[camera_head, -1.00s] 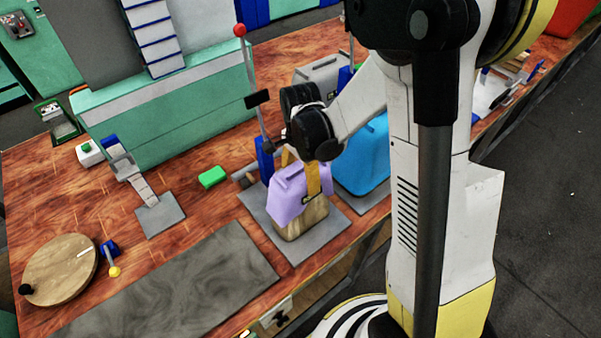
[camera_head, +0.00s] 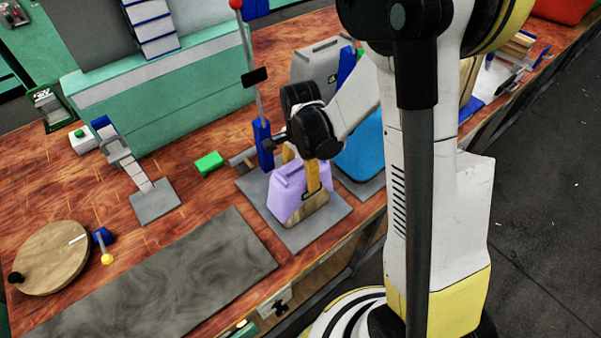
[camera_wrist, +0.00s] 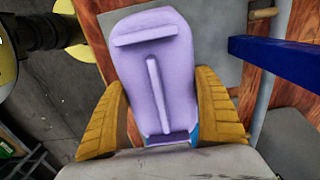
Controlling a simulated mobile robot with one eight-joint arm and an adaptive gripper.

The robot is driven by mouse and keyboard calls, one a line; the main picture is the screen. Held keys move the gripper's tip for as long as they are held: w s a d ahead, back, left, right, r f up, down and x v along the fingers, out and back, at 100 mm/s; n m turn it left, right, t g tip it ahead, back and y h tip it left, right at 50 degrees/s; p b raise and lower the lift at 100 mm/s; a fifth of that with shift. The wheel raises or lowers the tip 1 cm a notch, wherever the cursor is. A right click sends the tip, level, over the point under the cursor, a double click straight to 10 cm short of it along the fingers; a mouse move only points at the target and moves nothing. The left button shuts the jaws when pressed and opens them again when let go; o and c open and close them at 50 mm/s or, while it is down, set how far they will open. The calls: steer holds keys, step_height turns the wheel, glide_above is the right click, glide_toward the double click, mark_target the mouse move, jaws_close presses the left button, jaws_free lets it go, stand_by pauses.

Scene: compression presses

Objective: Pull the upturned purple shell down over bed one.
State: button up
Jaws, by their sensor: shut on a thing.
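The purple shell (camera_head: 288,197) sits low over a tan wooden block (camera_head: 312,216) on a grey base plate (camera_head: 330,222), which I take for bed one. The block's lower edge still shows under the shell at the front right. My gripper (camera_head: 306,174) has its yellow fingers at the top of the shell. In the wrist view the purple shell (camera_wrist: 150,70) lies between both fingers of my gripper (camera_wrist: 165,115), which are shut on it. Its far underside is hidden.
A blue shell (camera_head: 362,150) stands close behind on the right, with a grey shell (camera_head: 318,62) beyond it. A blue post with a red-knobbed lever (camera_head: 262,140) rises just behind the purple shell. A green block (camera_head: 209,163) and a grey mat (camera_head: 170,285) lie left.

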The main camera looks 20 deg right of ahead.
steer(key=shift+f+b, duration=0.55)
steer(key=o, duration=1.4)
steer(key=shift+r, duration=0.1)
step_height(320, 180, up, 12)
steer(key=shift+f, duration=0.1)
